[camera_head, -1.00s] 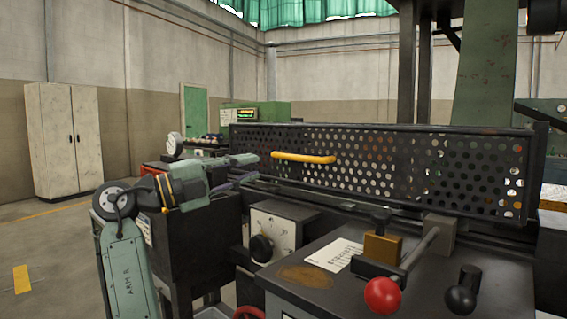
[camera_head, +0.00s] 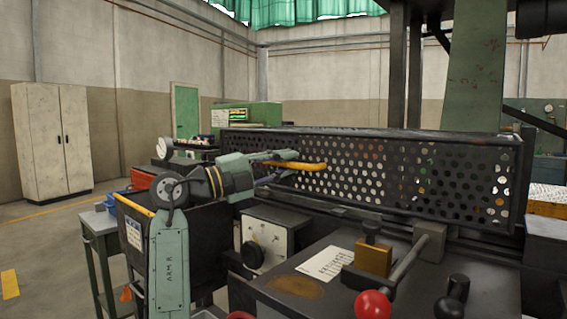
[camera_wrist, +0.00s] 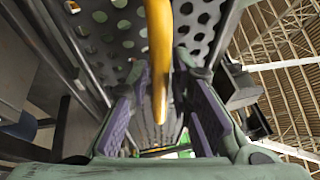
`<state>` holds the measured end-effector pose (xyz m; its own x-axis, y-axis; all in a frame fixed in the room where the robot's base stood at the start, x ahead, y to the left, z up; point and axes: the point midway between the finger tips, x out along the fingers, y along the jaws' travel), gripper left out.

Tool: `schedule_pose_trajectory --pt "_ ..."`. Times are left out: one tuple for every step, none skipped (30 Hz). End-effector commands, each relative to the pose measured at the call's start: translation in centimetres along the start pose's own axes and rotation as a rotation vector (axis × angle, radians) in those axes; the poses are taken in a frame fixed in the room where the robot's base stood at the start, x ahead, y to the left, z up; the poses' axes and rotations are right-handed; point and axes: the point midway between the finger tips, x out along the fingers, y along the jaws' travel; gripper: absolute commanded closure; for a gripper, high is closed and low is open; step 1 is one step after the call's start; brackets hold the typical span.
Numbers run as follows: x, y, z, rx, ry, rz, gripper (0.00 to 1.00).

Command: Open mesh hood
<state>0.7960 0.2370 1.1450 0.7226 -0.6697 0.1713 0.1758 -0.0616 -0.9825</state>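The mesh hood (camera_head: 400,180) is a dark, long panel with round holes, standing upright and closed-looking over the machine bed. Its yellow bar handle (camera_head: 308,166) is on the left half of the panel. My gripper (camera_head: 275,163) comes in from the left, at the handle's left end. In the wrist view the yellow handle (camera_wrist: 159,60) lies between the two purple-padded fingers of my gripper (camera_wrist: 165,112), with a gap on each side. The gripper is open and no firm contact shows. The hood's perforated face (camera_wrist: 110,25) fills the top of that view.
In front of the hood are a red-knobbed lever (camera_head: 372,304), a black knob (camera_head: 450,300), a brass-coloured block (camera_head: 373,260) and a dial box (camera_head: 270,243). A cabinet (camera_head: 52,140) stands far left. The floor at left is mostly clear.

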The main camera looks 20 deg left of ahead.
Motion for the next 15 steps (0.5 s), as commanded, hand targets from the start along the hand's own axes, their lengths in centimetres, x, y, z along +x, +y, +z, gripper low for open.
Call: schedule_pose_trajectory --pt "0.02 0.01 0.0 0.0 0.0 0.0 0.8" --pt "0.01 0.01 0.0 0.0 0.0 0.0 0.8" --pt "0.0 0.01 0.0 0.0 0.0 0.0 0.8" --pt "0.0 0.01 0.0 0.0 0.0 0.0 0.8" --pt "-0.01 0.01 0.0 0.0 0.0 0.0 0.8" --pt "-0.01 0.01 0.0 0.0 0.0 0.0 0.82" --pt "-0.01 0.01 0.01 0.0 0.0 0.0 0.84" --pt "-0.02 0.01 0.01 0.0 0.0 0.0 0.86" --pt "-0.02 0.01 0.0 0.0 0.0 0.0 0.89" --pt "-0.03 0.01 0.01 0.0 0.0 0.0 0.91" --pt "-0.03 0.01 0.01 0.0 0.0 0.0 0.93" --pt "-0.03 0.01 0.01 0.0 0.0 0.0 0.95" --pt "-0.03 0.01 0.01 0.0 0.0 0.0 0.97" --pt "-0.04 0.01 0.01 0.0 0.0 0.0 0.99" --pt "-0.04 0.01 0.01 0.0 0.0 0.0 1.0"
